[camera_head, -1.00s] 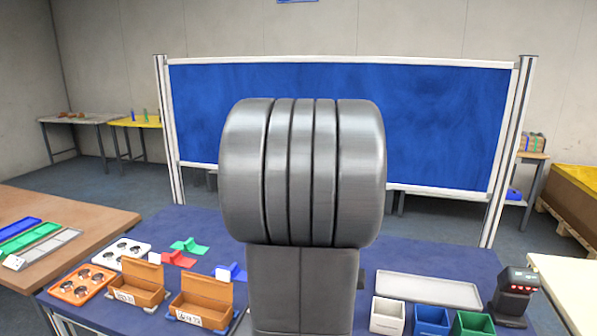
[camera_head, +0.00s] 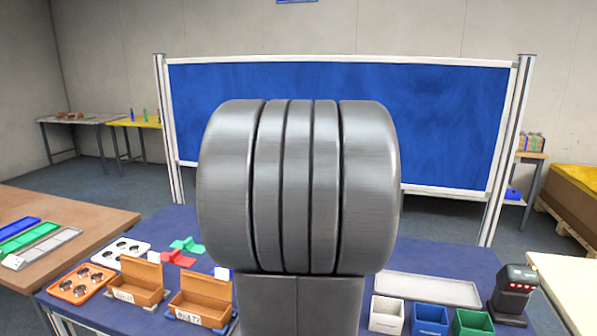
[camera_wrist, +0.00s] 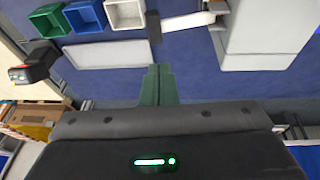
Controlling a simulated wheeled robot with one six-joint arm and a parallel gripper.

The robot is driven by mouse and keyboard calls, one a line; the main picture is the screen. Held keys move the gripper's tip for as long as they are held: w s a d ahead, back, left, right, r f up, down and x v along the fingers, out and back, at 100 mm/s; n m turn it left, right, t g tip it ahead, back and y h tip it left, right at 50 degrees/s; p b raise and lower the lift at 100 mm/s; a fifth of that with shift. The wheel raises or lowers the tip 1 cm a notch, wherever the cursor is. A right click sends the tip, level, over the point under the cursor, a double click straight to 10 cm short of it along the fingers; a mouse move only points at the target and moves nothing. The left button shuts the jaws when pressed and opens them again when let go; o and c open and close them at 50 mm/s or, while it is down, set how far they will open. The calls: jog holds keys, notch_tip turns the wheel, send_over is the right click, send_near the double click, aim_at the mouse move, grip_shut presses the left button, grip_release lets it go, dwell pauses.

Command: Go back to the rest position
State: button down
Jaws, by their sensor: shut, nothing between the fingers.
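My gripper (camera_wrist: 157,72) shows in the wrist view as two dark green fingers pressed together with nothing between them. It hangs above the blue table (camera_wrist: 200,85). In the head view my own arm fills the middle and hides the centre of the table (camera_head: 440,258); the gripper itself is hidden there. The barcode scanner (camera_head: 514,290) stands at the right end of the table, apart from my gripper. It also shows at the left of the wrist view (camera_wrist: 33,66).
White (camera_head: 386,314), blue (camera_head: 430,318) and green (camera_head: 472,322) bins stand before a grey tray (camera_head: 430,288). Two open brown boxes (camera_head: 142,284) (camera_head: 204,296), an orange holder (camera_head: 80,284) and a white holder (camera_head: 121,252) sit left. A blue panel (camera_head: 450,120) stands behind.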

jog(key=x, duration=0.6)
jog(key=shift+d+f, duration=0.1)
jog(key=shift+f, duration=0.15)
jog(key=f, duration=0.1)
jog(key=s+d+f+y, duration=0.1)
jog(key=shift+d+f+b, duration=0.3)
jog(key=shift+f, duration=0.05)
jog(key=shift+s+d+f+y, duration=0.3)
jog(key=shift+f+y, duration=0.1)
jog(key=shift+a, duration=0.15)
